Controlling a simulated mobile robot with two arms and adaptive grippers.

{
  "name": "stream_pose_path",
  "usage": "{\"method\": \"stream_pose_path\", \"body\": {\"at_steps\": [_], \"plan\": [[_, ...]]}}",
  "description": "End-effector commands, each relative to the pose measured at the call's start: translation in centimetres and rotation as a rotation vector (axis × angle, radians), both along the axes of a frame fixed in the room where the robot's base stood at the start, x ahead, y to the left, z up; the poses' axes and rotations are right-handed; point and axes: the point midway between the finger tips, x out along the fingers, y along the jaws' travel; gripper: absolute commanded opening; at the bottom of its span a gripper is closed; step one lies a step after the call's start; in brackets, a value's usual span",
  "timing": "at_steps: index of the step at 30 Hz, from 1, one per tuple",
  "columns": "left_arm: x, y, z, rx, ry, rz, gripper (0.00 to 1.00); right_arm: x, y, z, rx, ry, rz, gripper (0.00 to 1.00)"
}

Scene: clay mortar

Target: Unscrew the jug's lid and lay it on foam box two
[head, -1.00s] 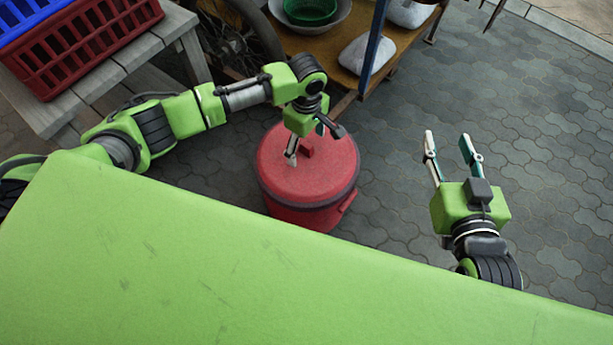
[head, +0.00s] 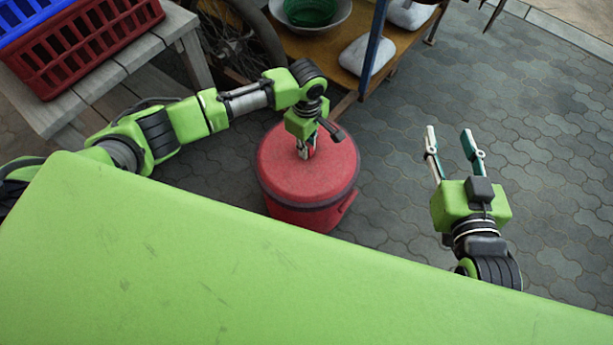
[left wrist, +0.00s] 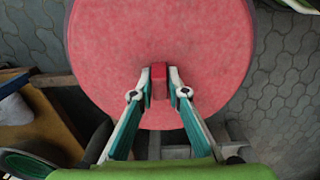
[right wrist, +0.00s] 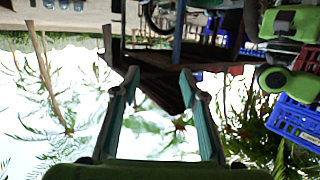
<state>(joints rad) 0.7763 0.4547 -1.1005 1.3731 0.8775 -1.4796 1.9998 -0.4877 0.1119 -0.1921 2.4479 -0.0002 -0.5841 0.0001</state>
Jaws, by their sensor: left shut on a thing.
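The red jug (head: 308,220) stands on the paving in the middle of the head view. Its round red lid (head: 280,170) sits on top and fills much of the left wrist view (left wrist: 120,50). My left gripper (head: 306,150) points down over the lid. In the left wrist view its fingertips (left wrist: 159,84) are shut on the lid's small red grip (left wrist: 159,72), one finger on each side. My right gripper (head: 451,142) is open and empty, right of the jug; its spread fingers also show in the right wrist view (right wrist: 158,82). I cannot identify foam box two.
A wooden cart (head: 299,45) behind the jug carries a bowl (head: 340,22) with a green basket and pale rounded blocks (head: 366,57). A grey wooden bench (head: 120,75) at upper left holds a red crate (head: 85,45) and a blue one.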

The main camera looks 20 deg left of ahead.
Motion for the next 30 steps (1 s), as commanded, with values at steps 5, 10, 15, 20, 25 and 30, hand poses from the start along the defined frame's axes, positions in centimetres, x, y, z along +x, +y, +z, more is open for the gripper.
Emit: {"method": "stream_pose_path", "body": {"at_steps": [5,10,15,20,25,30], "plan": [[-0.2,0.1,-0.6,0.002,0.003,0.004,0.0,0.0,0.0,-0.2,-0.002,0.006,-0.001,0.4],[-0.3,0.1,-0.7,0.003,0.005,0.014,0.0,-0.3,-0.2,-1.1,-0.012,0.051,-0.003,0.4],[-0.3,0.2,-0.8,0.004,0.006,0.024,0.0,-0.7,-0.4,-2.1,-0.023,0.096,-0.006,0.4],[-0.3,0.2,-0.8,0.005,0.006,0.033,0.0,-1.1,-0.6,-3.0,-0.032,0.136,-0.008,0.4],[-0.3,0.2,-0.8,0.005,0.005,0.042,0.0,-1.6,-0.8,-3.9,-0.042,0.182,-0.011,0.4],[-0.3,0.2,-0.8,0.006,0.004,0.05,0.0,-2.2,-1.1,-4.9,-0.053,0.23,-0.015,0.4]]}}
